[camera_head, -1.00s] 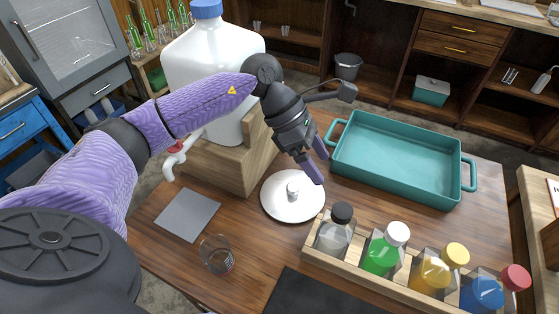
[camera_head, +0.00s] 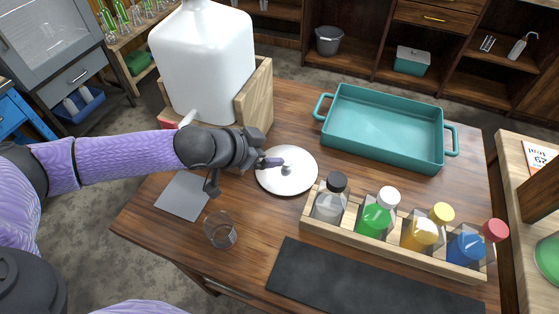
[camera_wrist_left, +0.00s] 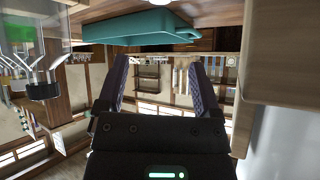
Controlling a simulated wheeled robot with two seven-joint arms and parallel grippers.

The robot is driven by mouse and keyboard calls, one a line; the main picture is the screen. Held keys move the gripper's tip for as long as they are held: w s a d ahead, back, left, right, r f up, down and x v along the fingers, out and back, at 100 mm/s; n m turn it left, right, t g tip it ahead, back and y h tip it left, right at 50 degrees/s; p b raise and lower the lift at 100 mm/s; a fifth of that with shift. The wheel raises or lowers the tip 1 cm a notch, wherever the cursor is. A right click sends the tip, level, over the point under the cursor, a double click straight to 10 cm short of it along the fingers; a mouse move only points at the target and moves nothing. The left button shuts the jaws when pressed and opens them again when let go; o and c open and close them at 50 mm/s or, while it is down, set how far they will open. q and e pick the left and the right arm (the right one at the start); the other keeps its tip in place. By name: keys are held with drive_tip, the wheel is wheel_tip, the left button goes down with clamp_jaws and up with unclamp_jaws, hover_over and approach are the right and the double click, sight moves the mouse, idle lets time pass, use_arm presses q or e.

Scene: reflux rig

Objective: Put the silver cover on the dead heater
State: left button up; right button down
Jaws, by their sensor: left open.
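A round pale disc (camera_head: 298,183) with a small grey knob-like piece (camera_head: 286,170) at its middle lies on the wooden table; it may be the silver cover, but I cannot be sure. My left gripper (camera_head: 271,162) reaches in from the left, its fingers over the disc's left part, close to the knob. In the left wrist view my left gripper (camera_wrist_left: 161,85) has its two purple fingers wide apart, with nothing held between them. I cannot tell which thing is the dead heater. My right gripper is out of view.
A rack (camera_head: 340,232) of several coloured bottles stands right of the disc. A teal tray (camera_head: 385,125) is behind it. A white jug (camera_head: 205,60) on a wooden stand is at back left. A glass beaker (camera_head: 220,232), grey square (camera_head: 183,196) and black mat (camera_head: 360,285) lie in front.

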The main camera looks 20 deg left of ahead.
sight(286, 163)
use_arm(q)
drive_tip(key=f, duration=0.1)
drive_tip(key=f+n+g+b, duration=0.1)
drive_tip(key=f, duration=0.1)
drive_tip(key=shift+s+a+n, duration=0.15)
drive_tip(key=shift+s+n, duration=0.05)
drive_tip(key=shift+n, duration=0.1)
drive_tip(key=b+x, duration=0.4)
drive_tip(key=x, duration=0.3)
drive_tip(key=shift+w+f, duration=0.15)
drive_tip(key=shift+f, duration=0.25)
drive_tip(key=shift+w+f, duration=0.15)
drive_tip(key=shift+w, duration=0.05)
drive_tip(key=c, duration=1.1)
clamp_jaws()
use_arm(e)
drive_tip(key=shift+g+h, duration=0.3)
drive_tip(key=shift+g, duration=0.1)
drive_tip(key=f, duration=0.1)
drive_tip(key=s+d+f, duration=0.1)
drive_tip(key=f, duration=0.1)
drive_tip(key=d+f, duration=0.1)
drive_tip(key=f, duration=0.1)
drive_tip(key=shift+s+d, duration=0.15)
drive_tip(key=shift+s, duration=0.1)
